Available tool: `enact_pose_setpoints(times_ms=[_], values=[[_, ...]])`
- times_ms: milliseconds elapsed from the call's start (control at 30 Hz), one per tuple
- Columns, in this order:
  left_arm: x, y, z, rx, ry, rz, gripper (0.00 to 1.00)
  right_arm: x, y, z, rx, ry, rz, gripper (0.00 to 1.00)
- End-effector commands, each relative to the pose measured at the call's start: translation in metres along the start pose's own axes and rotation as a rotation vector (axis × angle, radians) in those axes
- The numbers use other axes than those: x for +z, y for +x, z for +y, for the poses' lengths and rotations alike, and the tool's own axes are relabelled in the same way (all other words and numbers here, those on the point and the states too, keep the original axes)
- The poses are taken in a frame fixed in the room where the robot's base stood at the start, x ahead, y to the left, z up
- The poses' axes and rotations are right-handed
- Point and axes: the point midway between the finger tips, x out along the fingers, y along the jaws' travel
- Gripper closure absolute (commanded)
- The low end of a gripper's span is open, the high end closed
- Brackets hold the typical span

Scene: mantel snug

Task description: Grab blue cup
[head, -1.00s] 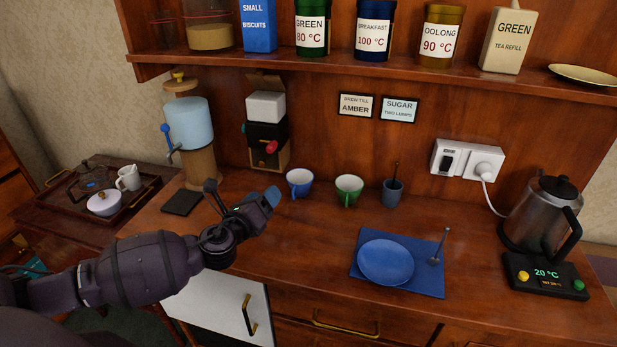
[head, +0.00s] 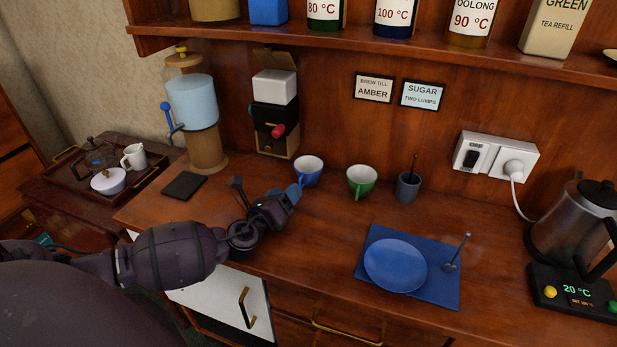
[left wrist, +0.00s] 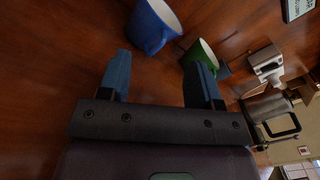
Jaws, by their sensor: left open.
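The blue cup (head: 308,170) stands upright on the wooden counter, below the wall signs, with a white inside. It also shows in the left wrist view (left wrist: 152,28), just beyond the fingertips. My left gripper (head: 294,192) is open and empty, its blue fingertips close in front of the cup. In the left wrist view the two fingers of the left gripper (left wrist: 160,70) are spread, with the cup ahead nearer the left finger. I cannot tell whether a fingertip touches it. My right gripper is not in view.
A green cup (head: 361,181) stands right of the blue one, then a grey-blue cup (head: 408,188) holding a dark stick. A blue plate (head: 395,266) lies on a blue mat (head: 437,290) in front. A kettle (head: 570,225) stands far right. A dark coaster (head: 184,185) lies left.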

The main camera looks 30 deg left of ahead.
Motion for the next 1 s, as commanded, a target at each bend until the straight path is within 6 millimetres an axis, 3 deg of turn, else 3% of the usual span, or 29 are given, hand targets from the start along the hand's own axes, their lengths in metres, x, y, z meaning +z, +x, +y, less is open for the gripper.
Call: enact_pose_setpoints(times_ms=[200, 600, 933, 1000], values=[[0.001, 0.011, -0.001, -0.001, -0.001, 0.0, 0.42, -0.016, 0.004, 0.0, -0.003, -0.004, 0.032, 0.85], [0.001, 0.059, -0.001, 0.0, 0.0, 0.0, 0.42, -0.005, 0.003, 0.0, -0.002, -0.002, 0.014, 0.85], [0.001, 0.065, -0.001, 0.001, -0.001, 0.001, 0.42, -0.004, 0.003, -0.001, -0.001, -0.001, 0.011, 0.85], [0.001, 0.065, -0.001, 0.001, -0.001, 0.001, 0.49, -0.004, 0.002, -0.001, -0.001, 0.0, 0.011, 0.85]])
